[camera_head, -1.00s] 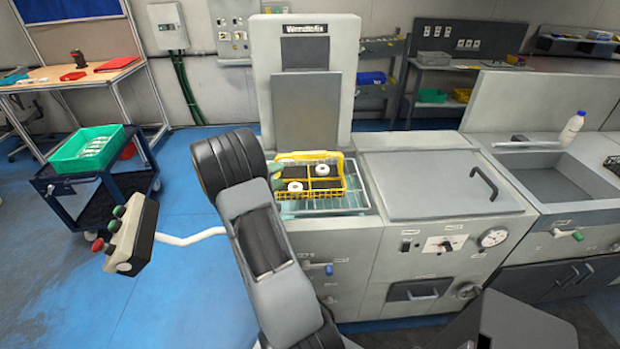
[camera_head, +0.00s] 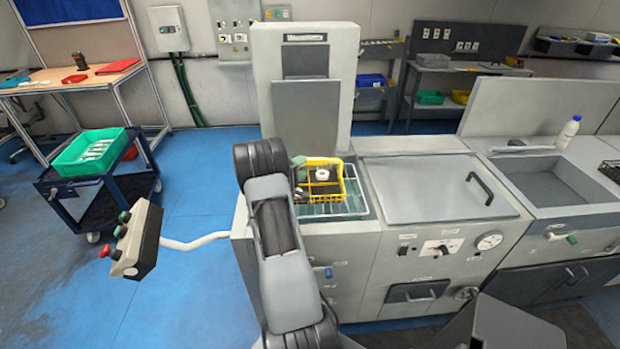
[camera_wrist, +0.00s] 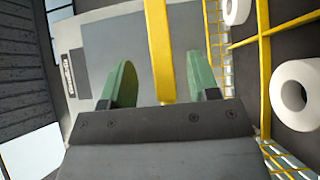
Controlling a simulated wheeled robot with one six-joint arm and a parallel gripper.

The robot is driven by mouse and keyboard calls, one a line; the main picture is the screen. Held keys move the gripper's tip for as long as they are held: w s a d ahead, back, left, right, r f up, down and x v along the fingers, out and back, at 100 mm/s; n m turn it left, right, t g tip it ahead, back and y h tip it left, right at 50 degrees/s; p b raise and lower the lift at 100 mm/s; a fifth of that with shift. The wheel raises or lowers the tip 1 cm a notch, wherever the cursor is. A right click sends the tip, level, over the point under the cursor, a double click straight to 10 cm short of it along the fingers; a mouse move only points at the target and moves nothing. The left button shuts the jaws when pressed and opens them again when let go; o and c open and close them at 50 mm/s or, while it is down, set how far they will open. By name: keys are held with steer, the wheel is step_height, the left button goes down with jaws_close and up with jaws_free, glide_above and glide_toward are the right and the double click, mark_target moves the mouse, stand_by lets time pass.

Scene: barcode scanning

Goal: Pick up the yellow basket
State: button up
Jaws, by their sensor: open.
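The yellow basket (camera_head: 327,189) sits on a wire rack in the left bay of the grey machine; my arm hides its left part. It holds white ring-shaped parts (camera_head: 322,174), two of which show in the wrist view (camera_wrist: 277,88). My gripper (camera_head: 299,172) is at the basket's left side. In the wrist view my gripper (camera_wrist: 160,82) is open, its two green fingers apart. A yellow bar of the basket (camera_wrist: 158,45) runs between the fingers, nearer the right one. I cannot tell whether either finger touches it.
The wire rack (camera_head: 325,210) lies under the basket. The machine's tall upright panel (camera_head: 305,112) stands behind it, and a closed lid with a handle (camera_head: 430,188) is to the right. A button box (camera_head: 137,240) sticks out at left.

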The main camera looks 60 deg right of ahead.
steer(key=shift+s+d+p, duration=0.15)
steer(key=shift+d+p, duration=0.05)
steer(key=shift+d, duration=0.6)
steer(key=shift+s+d+p, duration=0.1)
steer(key=shift+d+p, duration=0.1)
steer(key=shift+d, duration=0.55)
steer(key=shift+c, duration=0.3)
steer(key=shift+r, duration=0.1)
steer(key=c, duration=0.9)
jaws_close()
